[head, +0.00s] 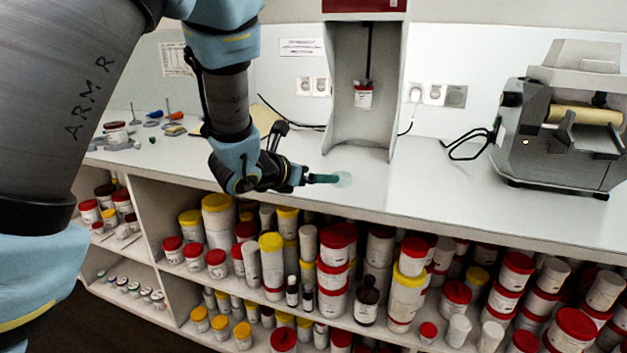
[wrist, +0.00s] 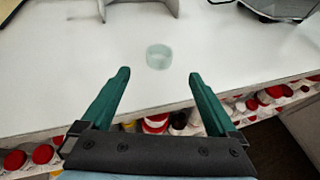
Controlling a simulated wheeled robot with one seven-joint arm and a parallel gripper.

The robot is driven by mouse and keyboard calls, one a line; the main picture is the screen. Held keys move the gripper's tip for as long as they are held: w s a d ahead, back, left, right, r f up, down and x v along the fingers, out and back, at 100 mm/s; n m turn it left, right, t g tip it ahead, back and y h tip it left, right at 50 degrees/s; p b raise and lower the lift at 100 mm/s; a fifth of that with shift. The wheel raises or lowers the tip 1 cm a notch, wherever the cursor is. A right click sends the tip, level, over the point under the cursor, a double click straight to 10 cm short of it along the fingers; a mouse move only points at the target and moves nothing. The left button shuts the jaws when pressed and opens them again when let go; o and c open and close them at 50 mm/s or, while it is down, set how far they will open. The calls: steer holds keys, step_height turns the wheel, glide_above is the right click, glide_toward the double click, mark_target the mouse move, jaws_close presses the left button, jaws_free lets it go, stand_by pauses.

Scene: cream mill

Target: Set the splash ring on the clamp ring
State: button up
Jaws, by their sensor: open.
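A pale translucent ring (wrist: 159,57), which looks like the splash ring, stands on the white bench near its front edge. It also shows in the head view (head: 344,180), just beyond my fingertips and partly hidden by them. My gripper (head: 334,179) is open and empty, low over the bench edge. In the wrist view the green fingers of my gripper (wrist: 160,76) are spread wide, with the ring ahead and between their lines, apart from both. I cannot make out the clamp ring; a white jar (head: 363,96) hangs in the grey stand (head: 361,130) behind.
A roller mill (head: 560,130) stands at the right of the bench, with a black cable beside it. Small jars and tools (head: 115,133) lie at the left end. Shelves full of red- and yellow-lidded jars (head: 330,265) fill the space below. The bench right of the ring is clear.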

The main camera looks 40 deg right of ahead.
steer(key=shift+a+r, duration=0.1)
steer(key=shift+a, duration=0.05)
steer(key=w+a+f+n+t+y, duration=0.2)
steer(key=w+a+n+t+y, duration=0.25)
steer(key=w+a+n, duration=0.8)
steer(key=a+f+n+y, duration=0.2)
steer(key=a+n+y, duration=0.3)
steer(key=a+n, duration=1.1)
steer(key=s+a+n+g+y, duration=0.1)
steer(key=s+a+n+g, duration=0.2)
steer(key=s+a+n, duration=0.3)
steer(key=s+a+n+g+y, duration=0.2)
steer(key=s+a+n, duration=0.4)
steer(key=a+n, duration=0.7)
steer(key=shift+s+a+f+n+g, duration=0.2)
steer(key=shift+f+n+g, duration=0.2)
steer(key=shift+n+g, duration=0.6)
steer(key=shift+r+t+y, duration=0.1)
steer(key=shift+t+y, duration=0.15)
